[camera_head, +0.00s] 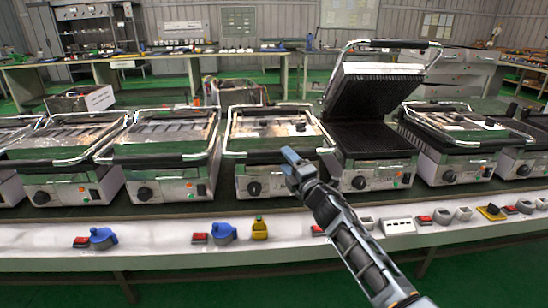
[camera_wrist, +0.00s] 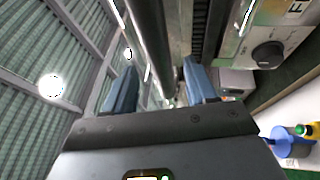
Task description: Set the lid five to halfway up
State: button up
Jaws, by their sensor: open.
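Several contact grills with ribbed lids and bar handles stand in a row on a long bench. One lid (camera_head: 372,90) is raised and tilted back, its handle (camera_head: 400,44) high up. To its left is a grill with its lid (camera_head: 275,124) down. My gripper (camera_head: 292,162) is open in front of that closed grill, close to its front handle bar. In the wrist view my two blue fingers (camera_wrist: 160,68) are apart, and a dark bar (camera_wrist: 150,35) runs between or beyond them. I cannot tell whether they touch it. No number is readable on the lids.
More closed grills stand to the left (camera_head: 165,140) and right (camera_head: 455,130). A white front ledge (camera_head: 160,262) holds blue plugs (camera_head: 222,232), a yellow piece (camera_head: 259,229) and red switches. Green floor is clear in front.

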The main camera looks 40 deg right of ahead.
aim_at(280, 153)
jog(key=shift+b+x, duration=0.85)
jog(key=shift+x, duration=1.7)
jog(key=shift+c, duration=0.4)
grip_shut()
